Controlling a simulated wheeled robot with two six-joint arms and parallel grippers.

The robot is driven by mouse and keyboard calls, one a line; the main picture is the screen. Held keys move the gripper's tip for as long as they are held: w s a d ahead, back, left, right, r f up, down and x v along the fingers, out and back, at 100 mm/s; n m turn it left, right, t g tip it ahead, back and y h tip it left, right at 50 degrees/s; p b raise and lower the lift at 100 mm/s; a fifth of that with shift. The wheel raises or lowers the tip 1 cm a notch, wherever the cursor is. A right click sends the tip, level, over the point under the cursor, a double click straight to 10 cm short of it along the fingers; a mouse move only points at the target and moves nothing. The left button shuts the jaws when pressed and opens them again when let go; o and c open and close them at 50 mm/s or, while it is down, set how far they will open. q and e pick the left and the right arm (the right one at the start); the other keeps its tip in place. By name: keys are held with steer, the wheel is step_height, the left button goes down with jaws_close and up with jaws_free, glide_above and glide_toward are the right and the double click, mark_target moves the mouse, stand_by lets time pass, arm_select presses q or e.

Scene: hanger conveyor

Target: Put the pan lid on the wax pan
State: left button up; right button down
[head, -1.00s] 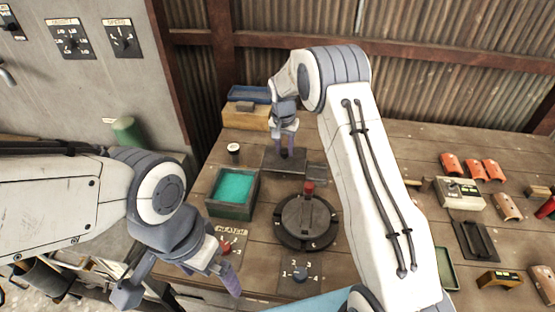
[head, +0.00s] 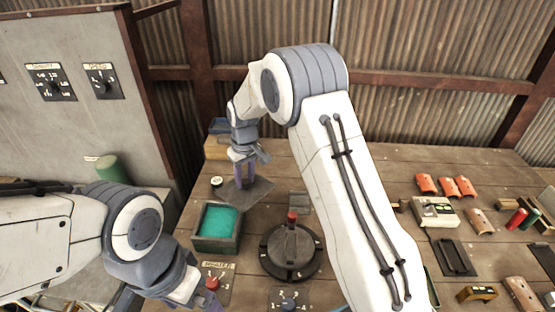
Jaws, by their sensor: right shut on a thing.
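The wax pan (head: 207,245) is a dark green square pan with teal wax in it, left of centre on the wooden table. The pan lid (head: 262,188) is a flat dark plate just behind and to the right of the pan, apart from it and turned at an angle. My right gripper (head: 245,182) is shut on the lid from above; its fingers hide the grip point. The wax surface shows uncovered. My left gripper (head: 205,304) is at the bottom left, in front of the pan, with its fingertips cut off by the frame edge.
A small dark jar (head: 216,182) stands behind the pan, left of the lid. A grey square plate (head: 299,201) lies right of the lid.

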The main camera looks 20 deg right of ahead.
arm_select(q)
step_height(320, 180, up, 5)
steer(key=p, duration=0.3)
arm_select(e)
steer(key=s+a+r+n, duration=0.25)
steer(key=a+n, duration=0.35)
steer(key=a, duration=0.3)
arm_select(q)
steer(key=shift+f+b, duration=1.85)
steer(key=shift+f, duration=0.25)
arm_select(e)
steer(key=shift+n+y, duration=0.3)
steer(key=shift+n, duration=0.2)
steer(key=shift+s+a+f, duration=0.1)
steer(key=shift+s+f, duration=0.05)
steer(key=shift+f, duration=1)
steer(key=shift+s+a+f, duration=0.15)
steer(key=shift+f, duration=1)
steer(key=shift+s+a+f, duration=0.1)
steer(key=shift+s+f, duration=0.05)
steer(key=shift+f, duration=1)
arm_select(q)
steer(key=shift+f+b, duration=0.6)
arm_select(e)
steer(key=shift+f, duration=0.8)
steer(key=c, duration=0.8)
jaws_free()
steer(key=o, duration=0.6)
